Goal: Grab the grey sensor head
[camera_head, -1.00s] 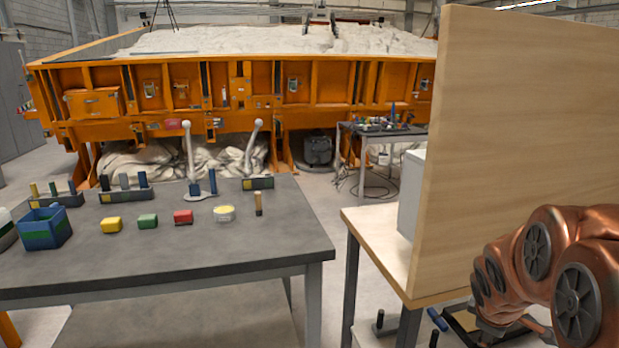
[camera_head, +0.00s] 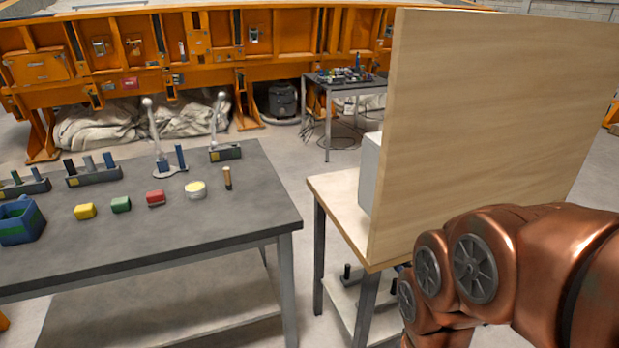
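I cannot single out a grey sensor head with certainty. On the dark grey table (camera_head: 190,236) stand two pale rods with ball tops, one on a round base (camera_head: 170,172) beside a blue post and one at a dark block (camera_head: 225,152). A whitish-grey box (camera_head: 369,172) is partly hidden behind an upright wooden board (camera_head: 490,130). My copper arm shows at the lower right, in front of the board. My gripper is out of the picture.
Yellow (camera_head: 85,211), green (camera_head: 121,204) and red (camera_head: 156,198) blocks, a pale round tub (camera_head: 196,189) and a blue bin (camera_head: 20,222) are on the table. The board stands on a wooden-topped table (camera_head: 340,205). A floor gap separates the tables. The orange sandbed frame (camera_head: 215,45) is behind.

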